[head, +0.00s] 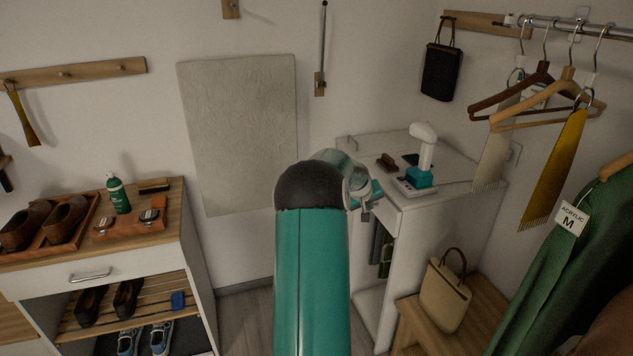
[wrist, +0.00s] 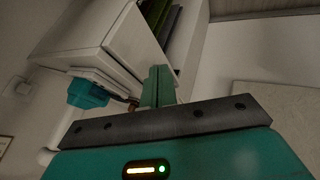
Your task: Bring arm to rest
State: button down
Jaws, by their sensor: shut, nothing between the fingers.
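My arm reaches up through the lower middle of the head view, with a teal link and a dark rounded joint in front. My gripper shows in the wrist view (wrist: 158,84) as two green fingers shut together with nothing between them. In the head view the gripper is mostly hidden behind my arm's joint. Beyond it stands the white cabinet (head: 422,245), close behind the arm's end. The cabinet also shows tilted in the wrist view (wrist: 95,40), beyond the fingers. I cannot tell the exact gap between fingers and cabinet.
A white device with a teal base (head: 420,177) and dark brushes (head: 388,162) are on the cabinet top. A shoe shelf (head: 95,262) stands left. Hangers (head: 545,103) and a green garment (head: 560,260) hang right. A beige bag (head: 444,295) sits on a wooden bench (head: 480,335).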

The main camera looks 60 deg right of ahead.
jog(key=w+a+r+n+t+y, duration=0.15)
jog(key=w+a+r, duration=0.45)
jog(key=a, duration=0.6)
jog(key=w+a+r+n+t+y, duration=0.15)
jog(key=w+a+r, duration=0.35)
jog(key=w+a, duration=0.55)
jog(key=w+a+r+n+t, duration=0.15)
jog(key=w+a+r, duration=0.4)
jog(key=a, duration=0.85)
jog(key=s+a+r+n+t+y, duration=0.1)
jog(key=s+a+n+y, duration=0.15)
jog(key=a, duration=1.15)
jog(key=s+a+r+n+t+y, duration=0.1)
jog(key=s+a, duration=0.3)
jog(key=a, duration=1)
jog(key=s+a+f+n, duration=0.2)
jog(key=s+a, duration=0.4)
jog(key=a, duration=0.2)
jog(key=shift+s+f+y, duration=0.2)
jog(key=shift+y, duration=0.25)
